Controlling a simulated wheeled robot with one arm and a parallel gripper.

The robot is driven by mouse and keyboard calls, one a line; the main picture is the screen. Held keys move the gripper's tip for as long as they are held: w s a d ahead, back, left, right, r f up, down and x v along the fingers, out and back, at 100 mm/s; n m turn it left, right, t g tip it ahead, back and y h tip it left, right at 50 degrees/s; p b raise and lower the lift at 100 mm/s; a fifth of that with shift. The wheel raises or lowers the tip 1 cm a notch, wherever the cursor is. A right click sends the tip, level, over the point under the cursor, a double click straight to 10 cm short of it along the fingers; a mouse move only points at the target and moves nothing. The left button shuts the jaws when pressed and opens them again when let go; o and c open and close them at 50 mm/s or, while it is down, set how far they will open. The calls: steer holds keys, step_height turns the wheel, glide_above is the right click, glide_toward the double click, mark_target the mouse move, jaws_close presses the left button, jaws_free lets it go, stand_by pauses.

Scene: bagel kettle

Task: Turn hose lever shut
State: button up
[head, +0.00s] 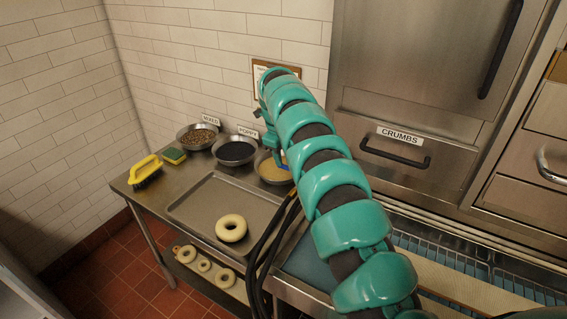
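My teal arm reaches from the lower right up to the back wall and bends down at its far end. My gripper (273,143) is small and mostly hidden behind the arm, above the right-hand bowl; I cannot tell whether it is open or shut. Dark hoses (268,245) hang down beside the arm over the table's right end. I cannot see where they begin.
A steel table holds a tray (195,208) with a bagel (231,228), a mixed-seed bowl (197,136), a poppy bowl (235,151), a pale-filled bowl (272,172), a yellow brush (146,171) and a sponge (173,155). A crumbs drawer (395,150) and a conveyor (450,280) stand right.

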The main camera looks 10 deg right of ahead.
step_height(320, 180, up, 13)
steer(key=s+a+p, duration=0.1)
steer(key=a+p, duration=0.1)
steer(key=shift+s+r+p, duration=0.15)
steer(key=shift+s+p, duration=0.15)
steer(key=shift+s, duration=0.1)
